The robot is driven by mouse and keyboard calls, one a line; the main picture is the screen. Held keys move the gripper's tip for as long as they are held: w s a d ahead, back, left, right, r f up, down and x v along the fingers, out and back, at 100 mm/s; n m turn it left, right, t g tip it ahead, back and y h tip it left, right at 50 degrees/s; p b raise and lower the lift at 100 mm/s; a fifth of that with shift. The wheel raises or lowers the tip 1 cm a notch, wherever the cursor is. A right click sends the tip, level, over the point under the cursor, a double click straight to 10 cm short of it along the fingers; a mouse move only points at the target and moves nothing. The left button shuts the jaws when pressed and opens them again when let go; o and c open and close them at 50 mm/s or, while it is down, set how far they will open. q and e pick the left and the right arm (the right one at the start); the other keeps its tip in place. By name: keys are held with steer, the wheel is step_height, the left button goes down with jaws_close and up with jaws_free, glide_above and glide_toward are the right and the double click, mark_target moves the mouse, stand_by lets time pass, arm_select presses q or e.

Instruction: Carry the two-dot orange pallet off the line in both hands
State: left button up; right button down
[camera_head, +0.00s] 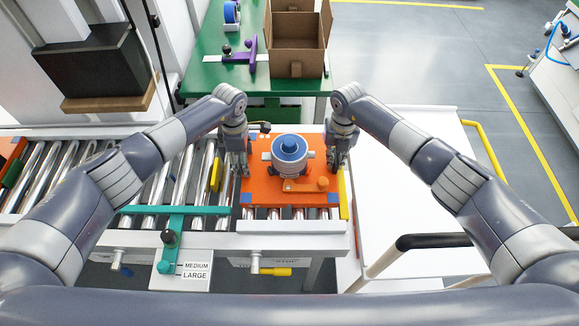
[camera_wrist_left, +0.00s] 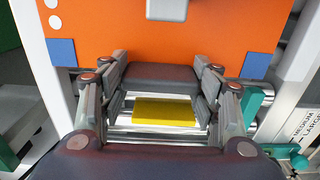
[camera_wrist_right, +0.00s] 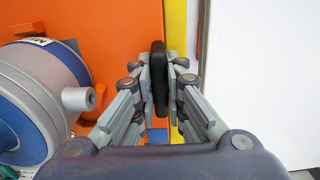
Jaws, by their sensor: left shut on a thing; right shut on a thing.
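The orange pallet (camera_head: 259,187) lies at the right end of the roller line, with blue corner patches. In the left wrist view the pallet (camera_wrist_left: 215,25) shows two white dots near its upper left edge. A grey and blue cylindrical unit (camera_head: 289,152) and an orange lever sit on it. My left gripper (camera_head: 237,172) is at the pallet's left side, shut on a dark handle (camera_wrist_left: 152,76). My right gripper (camera_head: 338,160) is at its right side, shut on a black handle (camera_wrist_right: 159,80). The pallet's underside is hidden.
The rollers (camera_head: 165,180) run left, with another orange pallet (camera_head: 10,150) at the far left. A teal bar (camera_head: 175,210) crosses the front rail. A white cart (camera_head: 400,185) with a bare top stands right. A green table (camera_head: 205,75) with a cardboard box (camera_head: 297,45) is behind.

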arm_select(q)
steer(key=shift+w+r, duration=0.15)
arm_select(e)
steer(key=shift+w+r, duration=0.15)
arm_select(q)
steer(key=shift+r, duration=0.1)
arm_select(e)
steer(key=shift+r, duration=0.1)
